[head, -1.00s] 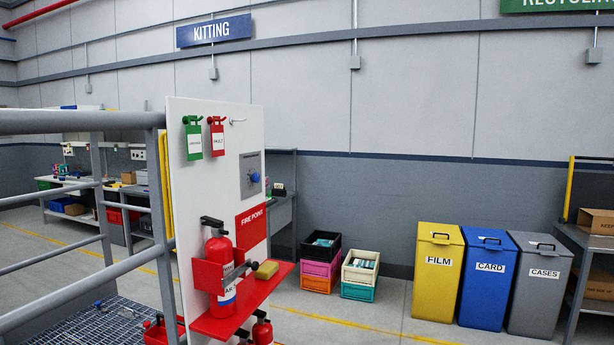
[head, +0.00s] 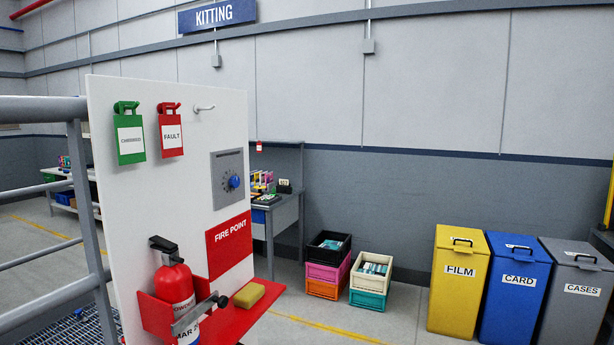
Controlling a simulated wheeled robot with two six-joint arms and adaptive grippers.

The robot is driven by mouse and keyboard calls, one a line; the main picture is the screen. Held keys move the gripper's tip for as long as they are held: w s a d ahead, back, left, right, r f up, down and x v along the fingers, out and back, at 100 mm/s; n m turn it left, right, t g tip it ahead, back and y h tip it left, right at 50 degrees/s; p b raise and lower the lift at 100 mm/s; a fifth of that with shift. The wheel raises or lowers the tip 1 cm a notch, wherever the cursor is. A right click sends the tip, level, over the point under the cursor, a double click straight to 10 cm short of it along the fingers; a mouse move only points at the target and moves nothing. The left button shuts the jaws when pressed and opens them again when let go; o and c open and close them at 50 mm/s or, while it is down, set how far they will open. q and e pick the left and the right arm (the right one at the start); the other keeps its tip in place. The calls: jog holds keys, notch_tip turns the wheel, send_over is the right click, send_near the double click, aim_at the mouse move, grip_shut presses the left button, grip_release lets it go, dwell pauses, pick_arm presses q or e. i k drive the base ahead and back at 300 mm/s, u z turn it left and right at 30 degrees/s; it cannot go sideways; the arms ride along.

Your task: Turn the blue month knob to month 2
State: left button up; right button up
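The blue month knob (head: 234,182) sits on a grey square dial plate (head: 228,164) on the white fire point board (head: 200,90). The marks around the knob are too small to read, so I cannot tell which month it points to. Nothing touches the knob. Neither of my grippers shows in the head view.
A red shelf (head: 228,322) juts from the board below the knob, with a yellow sponge-like block (head: 250,295) on it. A fire extinguisher (head: 174,285) stands in a red bracket. Green (head: 130,138) and red (head: 171,135) tags hang above. A grey railing (head: 40,108) stands at left.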

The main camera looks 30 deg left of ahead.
aim_at(234, 182)
jog(key=u, duration=0.2)
jog(key=i, duration=1.2)
jog(key=u, duration=0.65)
